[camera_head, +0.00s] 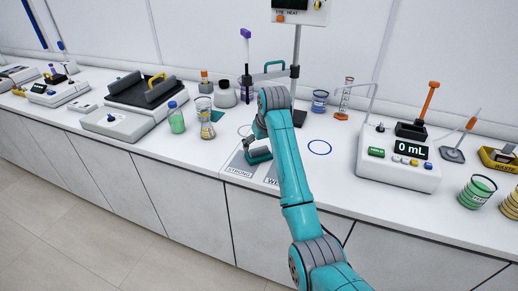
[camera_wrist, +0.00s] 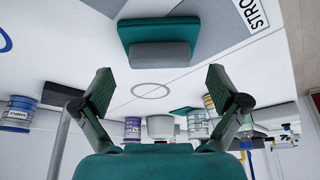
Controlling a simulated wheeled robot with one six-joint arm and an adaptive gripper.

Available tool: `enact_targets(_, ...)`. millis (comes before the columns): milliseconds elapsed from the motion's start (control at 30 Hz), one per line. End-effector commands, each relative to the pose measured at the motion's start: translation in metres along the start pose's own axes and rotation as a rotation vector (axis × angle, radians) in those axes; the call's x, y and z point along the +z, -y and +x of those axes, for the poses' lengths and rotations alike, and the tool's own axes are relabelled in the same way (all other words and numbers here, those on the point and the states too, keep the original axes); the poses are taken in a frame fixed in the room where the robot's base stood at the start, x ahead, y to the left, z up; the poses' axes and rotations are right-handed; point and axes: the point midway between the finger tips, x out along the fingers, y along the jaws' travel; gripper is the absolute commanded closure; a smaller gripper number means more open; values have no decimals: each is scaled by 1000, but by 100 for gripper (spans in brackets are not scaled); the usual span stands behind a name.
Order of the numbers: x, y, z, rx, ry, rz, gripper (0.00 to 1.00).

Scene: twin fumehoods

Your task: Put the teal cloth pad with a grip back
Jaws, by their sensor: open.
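The teal cloth pad (camera_wrist: 125,36) with a grey block grip (camera_wrist: 160,55) lies on the bench in the wrist view, beyond my open fingertips. In the head view the pad (camera_head: 258,156) is by the card marked STRONG (camera_head: 238,168), partly beside my arm. My gripper (camera_wrist: 159,77) is open with nothing between its fingers. In the head view my arm largely hides the gripper. A flat teal patch (camera_head: 214,115) lies on the bench behind the beaker; it also shows in the wrist view (camera_wrist: 183,110).
A grey ring is drawn on the bench (camera_wrist: 150,90), and a blue ring (camera_head: 319,147) lies right of my arm. A beaker (camera_head: 205,120) and a green bottle (camera_head: 176,118) stand to the left. The 0 mL device (camera_head: 400,165) stands to the right. A stand pole (camera_head: 296,50) rises behind my arm.

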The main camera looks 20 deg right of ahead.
Motion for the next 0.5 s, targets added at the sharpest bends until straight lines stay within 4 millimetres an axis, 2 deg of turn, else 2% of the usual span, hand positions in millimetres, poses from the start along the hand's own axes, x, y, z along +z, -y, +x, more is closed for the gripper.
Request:
enact_targets(100,-1,0,-27,1,-5,0,3)
enact_targets(300,-1,0,-63,0,-3,0,3)
enact_targets(500,0,0,-85,0,-1,0,3)
